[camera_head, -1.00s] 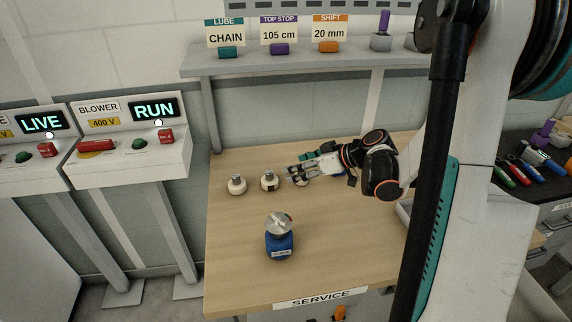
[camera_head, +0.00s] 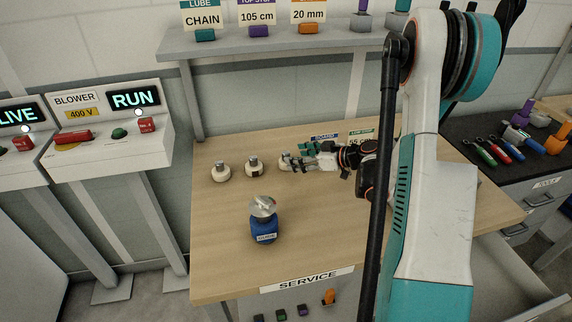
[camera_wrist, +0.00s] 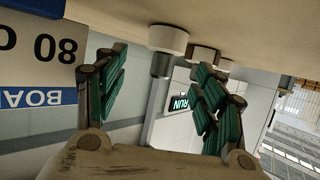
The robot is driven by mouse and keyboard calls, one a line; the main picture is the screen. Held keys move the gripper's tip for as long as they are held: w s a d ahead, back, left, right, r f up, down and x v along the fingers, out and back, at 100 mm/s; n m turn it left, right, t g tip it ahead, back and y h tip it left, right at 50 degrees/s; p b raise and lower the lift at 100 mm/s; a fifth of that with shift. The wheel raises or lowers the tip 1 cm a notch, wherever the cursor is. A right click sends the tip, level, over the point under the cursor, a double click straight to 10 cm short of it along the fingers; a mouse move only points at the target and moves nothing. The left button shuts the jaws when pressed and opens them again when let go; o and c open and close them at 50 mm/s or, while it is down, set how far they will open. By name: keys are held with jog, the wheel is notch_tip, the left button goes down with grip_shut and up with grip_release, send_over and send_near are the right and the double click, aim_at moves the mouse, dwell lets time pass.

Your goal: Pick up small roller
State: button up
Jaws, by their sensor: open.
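Three small cream round pieces with grey stems, which look like rollers, stand in a row on the wooden table (camera_head: 330,235): a left one (camera_head: 221,173), a middle one (camera_head: 254,168) and a right one (camera_head: 285,163). My gripper (camera_head: 303,158) is low over the table at the right one, pointing left along the row, and partly covers it. In the upside-down wrist view, my green-padded fingers (camera_wrist: 158,88) are spread apart. The nearest roller (camera_wrist: 168,40) shows between and beyond them, with the others behind it. I cannot tell which one is the small roller.
A blue bottle with a silver top (camera_head: 264,222) stands nearer the table's front. Small sign cards (camera_head: 361,137) stand behind my gripper. A shelf (camera_head: 270,43) with labelled blocks runs above the back edge. The table's front left is clear.

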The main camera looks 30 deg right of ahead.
jog(key=b+x, duration=0.2)
jog(key=x, duration=0.3)
jog(key=shift+w+a+f, duration=0.1)
jog(key=shift+w+a, duration=0.1)
jog(key=shift+a, duration=0.1)
jog(key=c, duration=1.3)
